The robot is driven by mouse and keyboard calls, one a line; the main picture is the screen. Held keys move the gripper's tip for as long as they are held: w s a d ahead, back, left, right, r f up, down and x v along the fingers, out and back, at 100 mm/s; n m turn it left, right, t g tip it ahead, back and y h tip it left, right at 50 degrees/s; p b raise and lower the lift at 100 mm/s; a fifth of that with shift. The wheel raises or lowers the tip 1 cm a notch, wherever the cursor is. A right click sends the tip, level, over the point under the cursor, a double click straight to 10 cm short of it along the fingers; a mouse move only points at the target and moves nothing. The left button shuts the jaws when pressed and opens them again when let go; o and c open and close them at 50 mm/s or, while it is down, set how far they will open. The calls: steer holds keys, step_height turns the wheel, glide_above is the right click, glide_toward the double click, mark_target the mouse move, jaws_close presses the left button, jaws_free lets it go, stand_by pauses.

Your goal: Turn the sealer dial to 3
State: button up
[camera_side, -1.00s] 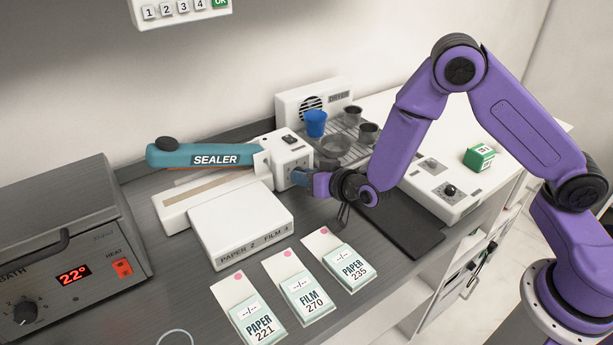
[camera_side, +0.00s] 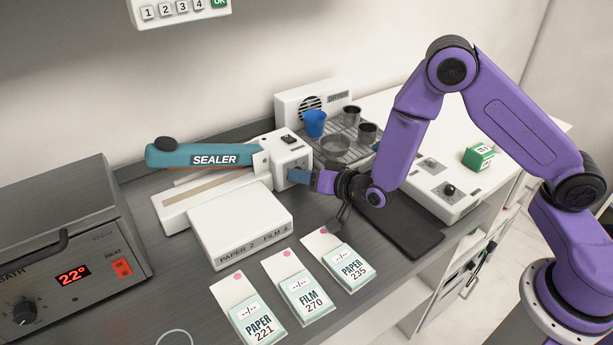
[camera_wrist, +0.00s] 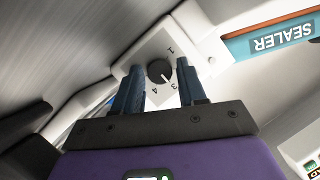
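The sealer (camera_side: 172,207) has a teal arm (camera_side: 205,156) labelled SEALER and a white end housing (camera_side: 288,150). Its black dial (camera_wrist: 160,71) is on the housing's end face, seen in the wrist view with 1, 3 and 4 printed around it. The dial's white mark points toward the 3. No 2 shows; the right finger covers part of that side. My gripper (camera_wrist: 161,66) has one finger on each side of the dial, with a visible gap to it on both sides. In the side view, my gripper (camera_side: 297,176) is at the housing's end face and hides the dial.
A dark mat (camera_side: 410,228) and a white device with a knob (camera_side: 449,190) are right of my gripper. A drying rack with cups (camera_side: 315,123) stands behind. Labelled packets (camera_side: 308,293) lie in front. A heated bath (camera_side: 60,235) is at left.

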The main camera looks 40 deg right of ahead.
steer(key=v, duration=1.7)
steer(key=shift+s+r, duration=0.2)
steer(key=shift+d, duration=0.1)
